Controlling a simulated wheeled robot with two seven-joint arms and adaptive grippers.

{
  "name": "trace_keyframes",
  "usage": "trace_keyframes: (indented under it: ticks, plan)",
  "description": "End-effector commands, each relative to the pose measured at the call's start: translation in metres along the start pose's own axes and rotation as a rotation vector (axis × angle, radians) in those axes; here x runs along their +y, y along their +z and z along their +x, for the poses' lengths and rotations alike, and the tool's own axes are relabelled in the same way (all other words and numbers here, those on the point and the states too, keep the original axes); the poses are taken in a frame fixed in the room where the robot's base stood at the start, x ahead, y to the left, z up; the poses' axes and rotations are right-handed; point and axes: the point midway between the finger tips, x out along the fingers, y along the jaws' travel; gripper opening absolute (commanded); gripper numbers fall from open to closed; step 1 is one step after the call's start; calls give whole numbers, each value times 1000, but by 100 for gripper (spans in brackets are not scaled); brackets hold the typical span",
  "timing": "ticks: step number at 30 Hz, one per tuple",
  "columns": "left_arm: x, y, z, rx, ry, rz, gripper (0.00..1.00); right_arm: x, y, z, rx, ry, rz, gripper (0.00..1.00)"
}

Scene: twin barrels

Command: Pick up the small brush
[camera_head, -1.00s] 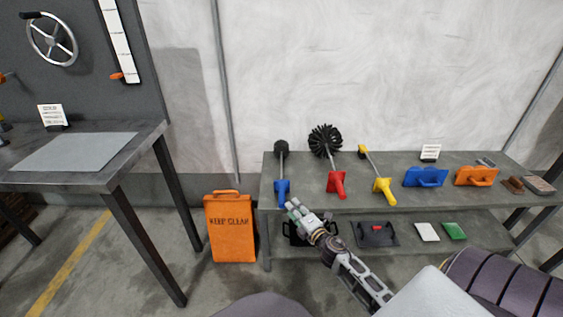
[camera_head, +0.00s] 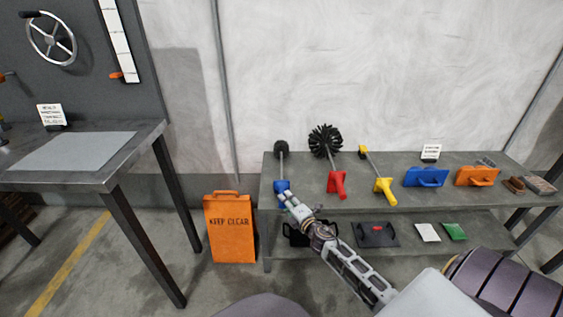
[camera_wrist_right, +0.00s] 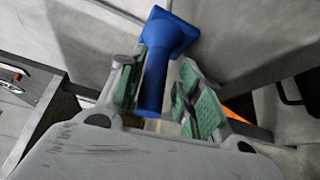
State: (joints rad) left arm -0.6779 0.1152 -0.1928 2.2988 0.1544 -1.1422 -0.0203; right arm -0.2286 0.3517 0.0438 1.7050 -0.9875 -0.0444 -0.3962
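The small brush (camera_head: 281,160) has a small round black head, a thin shaft and a blue handle with a flared guard. It lies at the left end of the shelf top, with its handle toward the front edge. My right gripper (camera_head: 286,199) is at the handle. In the right wrist view the blue handle (camera_wrist_right: 154,80) lies between the two green-padded fingers of my right gripper (camera_wrist_right: 163,88). The fingers are spread, with a gap showing on the handle's right side. The handle's end is partly hidden in the head view. My left gripper is not in view.
A larger black brush with a red handle (camera_head: 337,185) and a yellow-handled brush (camera_head: 384,188) lie to the right. Blue (camera_head: 425,178) and orange (camera_head: 475,176) tools lie beyond. The lower shelf holds several items.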

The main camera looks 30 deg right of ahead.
Motion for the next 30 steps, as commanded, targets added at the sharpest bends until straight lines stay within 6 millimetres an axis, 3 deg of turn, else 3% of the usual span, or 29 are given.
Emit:
trace_keyframes:
  ticks: [11, 30]
  plan:
    - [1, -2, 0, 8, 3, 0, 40, 2, 1, 7, 0, 2, -1, 35]
    - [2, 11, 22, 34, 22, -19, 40, 4, 3, 50, 0, 1, 0, 35]
